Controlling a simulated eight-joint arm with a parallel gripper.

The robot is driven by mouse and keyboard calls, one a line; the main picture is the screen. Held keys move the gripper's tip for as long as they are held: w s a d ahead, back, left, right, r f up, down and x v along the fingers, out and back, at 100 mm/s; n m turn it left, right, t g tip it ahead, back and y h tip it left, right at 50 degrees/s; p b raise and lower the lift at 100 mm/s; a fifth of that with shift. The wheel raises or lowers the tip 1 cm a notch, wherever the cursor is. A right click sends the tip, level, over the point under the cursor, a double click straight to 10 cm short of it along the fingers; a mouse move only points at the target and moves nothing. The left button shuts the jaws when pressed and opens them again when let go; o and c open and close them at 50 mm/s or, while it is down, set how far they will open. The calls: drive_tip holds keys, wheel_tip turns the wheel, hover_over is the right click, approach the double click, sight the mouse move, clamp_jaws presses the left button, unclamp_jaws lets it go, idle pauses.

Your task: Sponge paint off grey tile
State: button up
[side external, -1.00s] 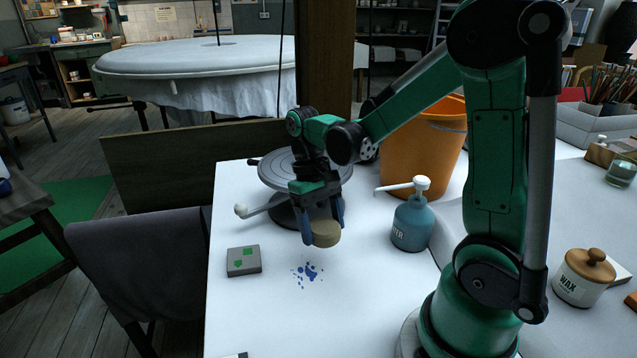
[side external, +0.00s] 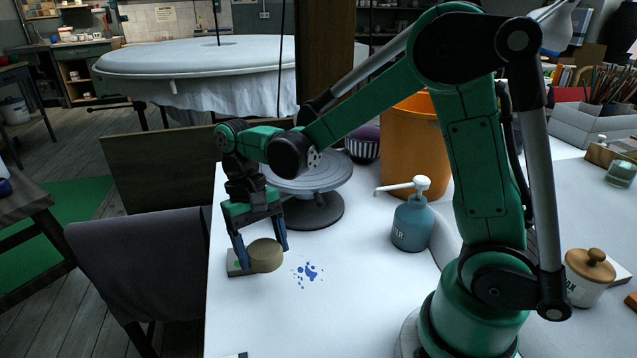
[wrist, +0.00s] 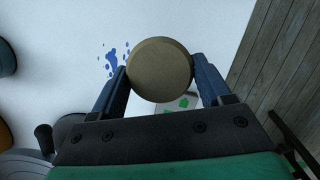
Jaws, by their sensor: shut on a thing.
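My gripper (side external: 262,250) is shut on a round tan sponge (side external: 265,256), with a blue finger on each side of it. The sponge also shows between the fingers in the wrist view (wrist: 160,70). The small grey tile (side external: 235,262) lies near the table's left edge, mostly hidden behind the sponge and a finger. In the wrist view the tile (wrist: 192,102) shows below the sponge, with green paint (wrist: 178,103) on it. The sponge is over or beside the tile; I cannot tell if they touch.
Blue paint spots (side external: 308,273) mark the white table (side external: 330,320) right of the sponge. A grey turntable (side external: 310,180) stands behind my gripper. A blue pump bottle (side external: 411,224) and an orange bucket (side external: 415,135) stand to the right. The table's front middle is clear.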

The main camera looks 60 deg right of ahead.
drive_tip(key=w+d+m+t, duration=0.1)
drive_tip(key=w+m, duration=0.1)
drive_tip(key=m, duration=0.1)
drive_tip(key=w+d+m+y, duration=0.1)
drive_tip(key=w+m, duration=0.2)
drive_tip(key=m, duration=0.1)
drive_tip(key=w+d+m+t+y, duration=0.1)
drive_tip(key=w+m, duration=0.1)
drive_tip(key=m, duration=0.2)
drive_tip(key=shift+w+f+t, duration=0.15)
drive_tip(key=shift+f+t, duration=0.1)
drive_tip(key=shift+t, duration=0.05)
drive_tip(key=shift+w+f+m, duration=0.15)
drive_tip(key=shift+f+m, duration=0.1)
drive_tip(key=shift+m, duration=0.25)
drive_tip(key=shift+f, duration=1.9)
drive_tip(key=shift+f, duration=0.3)
drive_tip(key=shift+a, duration=0.1)
